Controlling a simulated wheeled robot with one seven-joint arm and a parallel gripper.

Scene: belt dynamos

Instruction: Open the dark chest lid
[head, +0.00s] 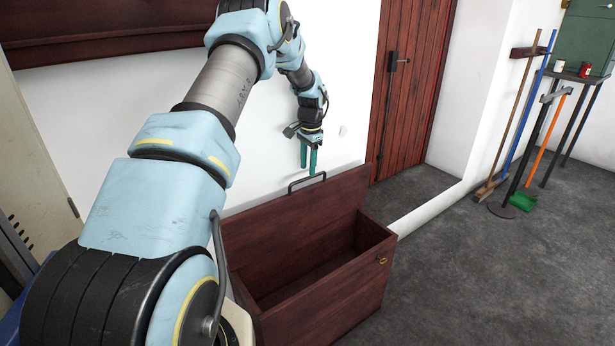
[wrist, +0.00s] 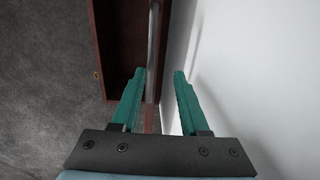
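The dark reddish-brown chest (head: 325,306) stands on the floor in the lower middle of the head view. Its lid (head: 300,220) is raised, standing upright near the white wall, and the inside of the chest shows empty where visible. A dark bar handle (head: 307,182) is on the lid's top edge. My gripper (head: 308,168) is just above and beside the handle, fingers pointing down. In the wrist view my gripper (wrist: 158,84) has its two green fingers apart with nothing held. The handle bar (wrist: 153,50) and chest (wrist: 122,45) show beyond the fingers, nearer the left finger.
A white wall (head: 120,120) is close behind the lid and to the right in the wrist view. A red wooden door (head: 410,90) is to the right. Brooms and a green dustpan (head: 523,200) stand farther right. Grey floor (head: 480,270) right of the chest is clear.

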